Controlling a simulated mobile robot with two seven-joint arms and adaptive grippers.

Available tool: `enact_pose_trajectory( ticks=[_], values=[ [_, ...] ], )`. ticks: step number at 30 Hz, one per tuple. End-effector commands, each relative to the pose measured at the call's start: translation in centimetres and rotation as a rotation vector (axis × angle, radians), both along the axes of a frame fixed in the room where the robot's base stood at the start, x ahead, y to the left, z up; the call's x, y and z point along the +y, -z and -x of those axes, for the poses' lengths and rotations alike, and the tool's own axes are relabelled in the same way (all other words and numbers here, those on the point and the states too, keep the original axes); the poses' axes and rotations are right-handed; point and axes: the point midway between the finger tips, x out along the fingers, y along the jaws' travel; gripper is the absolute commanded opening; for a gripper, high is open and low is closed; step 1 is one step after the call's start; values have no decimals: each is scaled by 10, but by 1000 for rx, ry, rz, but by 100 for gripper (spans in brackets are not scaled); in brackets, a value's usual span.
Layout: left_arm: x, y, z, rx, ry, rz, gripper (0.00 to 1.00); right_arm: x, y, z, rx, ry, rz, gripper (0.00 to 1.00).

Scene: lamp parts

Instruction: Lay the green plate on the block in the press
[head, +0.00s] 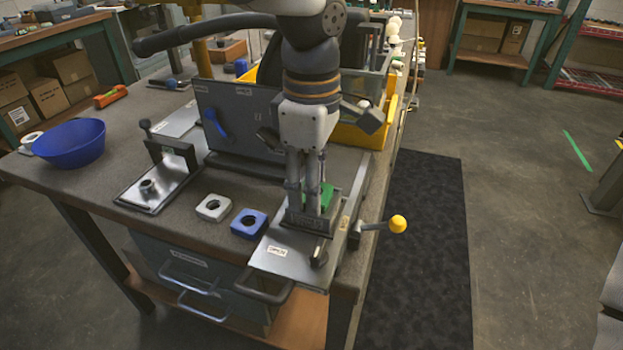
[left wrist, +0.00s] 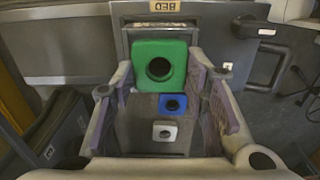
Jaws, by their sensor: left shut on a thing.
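The green plate (head: 327,196) is at the fingertips of my left gripper (head: 310,208), partly hidden by the fingers in the head view. In the left wrist view the green plate (left wrist: 160,66), square with a dark round hole, sits between the two fingers, and the gripper is shut on it. The gripper points down over the press (head: 285,248), at a dark block (head: 308,222). Whether the plate touches the block cannot be told. My right gripper is not in view.
A white plate (head: 213,208) and a blue plate (head: 249,223) lie on the bench left of the press. A metal fixture (head: 150,188) and a blue bowl (head: 70,143) stand farther left. A lever with a yellow knob (head: 398,224) sticks out right of the press.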

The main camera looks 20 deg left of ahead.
Motion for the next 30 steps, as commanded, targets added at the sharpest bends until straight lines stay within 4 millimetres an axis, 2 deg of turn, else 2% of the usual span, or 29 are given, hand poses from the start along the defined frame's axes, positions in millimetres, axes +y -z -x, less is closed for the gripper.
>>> enact_pose_trajectory(
  ticks=[6,7,10,20,23,30],
  values=[
    [0,0,0,1,0,1,15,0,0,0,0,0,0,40],
    [0,0,0,1,0,1,43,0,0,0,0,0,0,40],
    [0,0,0,1,0,1,64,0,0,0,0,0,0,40],
    [0,-3,0,0,0,1,64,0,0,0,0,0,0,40],
    [0,-20,-1,-5,-1,0,64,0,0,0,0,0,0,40],
    [0,-85,-1,-6,0,0,64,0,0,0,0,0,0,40]
  ],
)
